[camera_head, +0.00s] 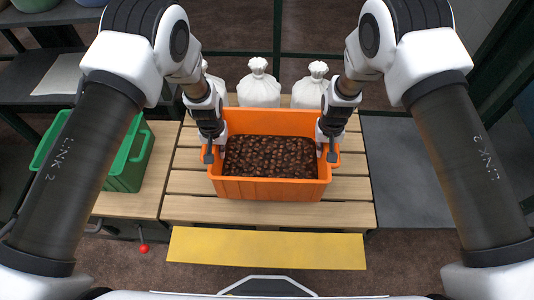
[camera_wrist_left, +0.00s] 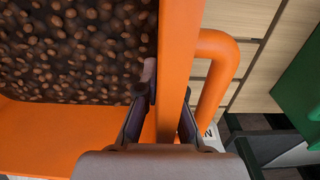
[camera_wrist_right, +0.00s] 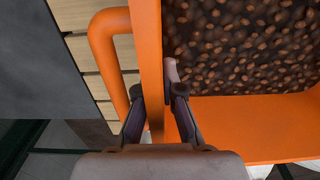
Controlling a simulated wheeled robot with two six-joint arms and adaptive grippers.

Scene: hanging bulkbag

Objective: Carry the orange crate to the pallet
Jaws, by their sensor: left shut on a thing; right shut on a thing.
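The orange crate (camera_head: 268,188) is in the middle of the head view, filled with brown bean-like pieces. It is upright over the slatted wooden pallet (camera_head: 220,212); I cannot tell whether it rests on the slats or hangs just above them. My left gripper (camera_head: 213,150) is shut on the crate's left wall, and in the left wrist view its fingers (camera_wrist_left: 160,105) straddle the rim beside the handle. My right gripper (camera_head: 328,150) is shut on the right wall, and in the right wrist view its fingers (camera_wrist_right: 158,105) straddle that rim likewise.
White tied sacks (camera_head: 258,84) stand behind the crate. A green crate (camera_head: 130,165) sits on a wooden top at the left. A dark grey surface (camera_head: 405,175) lies to the right. A yellow strip (camera_head: 266,248) runs along the front.

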